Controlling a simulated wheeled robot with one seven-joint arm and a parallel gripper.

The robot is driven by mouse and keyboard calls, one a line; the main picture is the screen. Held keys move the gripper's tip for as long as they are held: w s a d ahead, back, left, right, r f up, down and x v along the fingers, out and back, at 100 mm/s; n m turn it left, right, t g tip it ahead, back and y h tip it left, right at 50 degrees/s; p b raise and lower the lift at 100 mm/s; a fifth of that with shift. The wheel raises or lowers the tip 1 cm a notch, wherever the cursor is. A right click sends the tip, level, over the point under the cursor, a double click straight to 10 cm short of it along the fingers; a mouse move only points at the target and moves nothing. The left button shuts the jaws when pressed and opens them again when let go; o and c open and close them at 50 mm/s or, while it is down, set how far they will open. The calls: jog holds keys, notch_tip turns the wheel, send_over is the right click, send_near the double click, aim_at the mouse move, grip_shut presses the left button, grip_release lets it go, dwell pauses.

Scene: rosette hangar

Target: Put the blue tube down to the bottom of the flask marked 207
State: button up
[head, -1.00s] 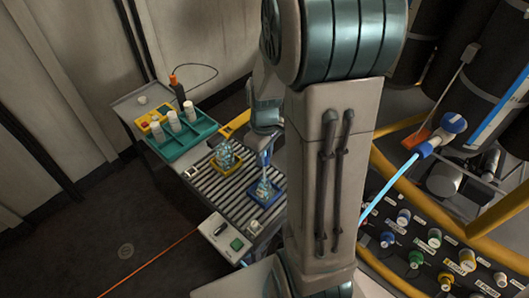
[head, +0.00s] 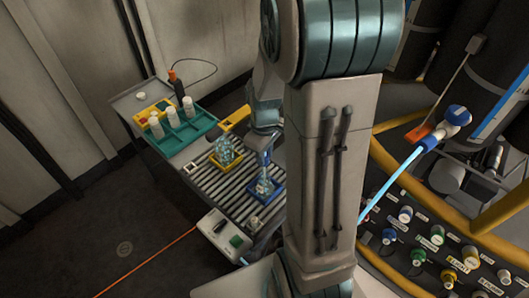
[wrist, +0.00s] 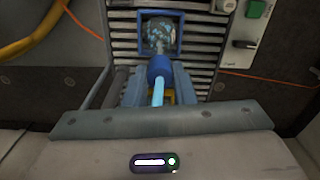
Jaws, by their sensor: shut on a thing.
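My gripper (wrist: 158,82) is shut on the blue tube (wrist: 158,68). In the wrist view it shows a dark blue collar between the fingers and a light blue stem running toward the camera. A glass flask (wrist: 158,35) with bluish contents sits in a blue square holder (wrist: 176,36) just beyond the collar. In the head view my gripper (head: 265,145) is above this flask (head: 263,186). A second flask (head: 224,150) sits in a yellow holder further left. I cannot read 207 on either flask. Whether the tube's lower end is inside the flask is unclear.
The flasks stand on a slatted bench top (head: 205,178). A green rack (head: 183,137) with white-capped bottles is behind left, and a white switch box (head: 224,236) in front. At right are a knob panel (head: 435,235), yellow rails and a light blue bar (head: 395,180).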

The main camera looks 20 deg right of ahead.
jog(key=shift+f+b, duration=0.7)
jog(key=shift+f, duration=0.4)
jog(key=shift+f+b, duration=0.25)
jog(key=shift+b, duration=0.05)
jog(key=o, duration=1.5)
jog(key=shift+r, duration=0.1)
